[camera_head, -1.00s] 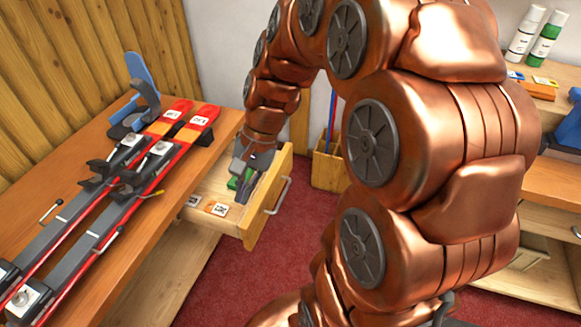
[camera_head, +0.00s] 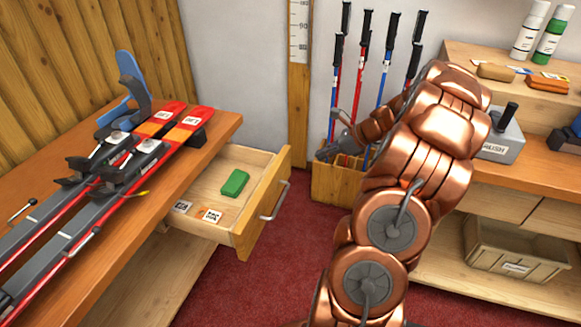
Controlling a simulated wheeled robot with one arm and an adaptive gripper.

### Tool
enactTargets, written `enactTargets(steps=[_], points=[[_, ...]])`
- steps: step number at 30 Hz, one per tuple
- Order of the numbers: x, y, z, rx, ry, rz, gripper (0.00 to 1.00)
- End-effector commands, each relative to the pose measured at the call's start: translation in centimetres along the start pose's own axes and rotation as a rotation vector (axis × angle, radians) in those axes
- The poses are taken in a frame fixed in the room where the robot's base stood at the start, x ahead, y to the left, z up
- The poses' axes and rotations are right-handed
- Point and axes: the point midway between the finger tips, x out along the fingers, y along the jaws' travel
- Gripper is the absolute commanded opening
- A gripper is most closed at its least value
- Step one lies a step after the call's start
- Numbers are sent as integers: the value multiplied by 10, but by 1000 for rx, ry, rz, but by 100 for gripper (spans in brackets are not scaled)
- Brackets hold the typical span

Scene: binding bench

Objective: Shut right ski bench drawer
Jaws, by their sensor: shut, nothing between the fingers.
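The ski bench (camera_head: 150,213) stands at the left with a wooden drawer (camera_head: 240,250) pulled out from its right end. The drawer has a silver bar handle (camera_head: 276,201) on its front. Inside lie a green block (camera_head: 234,183) and small labelled cards (camera_head: 212,215). My gripper (camera_head: 322,155) is shut and empty, to the right of the drawer and apart from it, in front of the pole box. Its fingers are small and dark in this view.
Red skis (camera_head: 187,122) in clamps lie on the bench. A wooden box (camera_head: 333,187) of ski poles stands by the back wall. A right-hand bench (camera_head: 530,185) holds bottles and a grey block, with a bin (camera_head: 515,250) below. Red carpet (camera_head: 285,265) is clear before the drawer.

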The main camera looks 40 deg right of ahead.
Motion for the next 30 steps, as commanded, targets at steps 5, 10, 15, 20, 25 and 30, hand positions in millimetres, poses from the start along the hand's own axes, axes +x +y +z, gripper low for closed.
enactTargets(steps=[5,10,15,20,25,30], points=[[8,-5,-7,24,-5,-10,0],[32,-4,-6,21,-5,-4,0],[62,-5,-6,19,-4,-8,0],[90,-5,-5,20,-5,-7,0],[112,-6,5,17,-3,-9,0],[124,-6,17,18,-3,-10,0]])
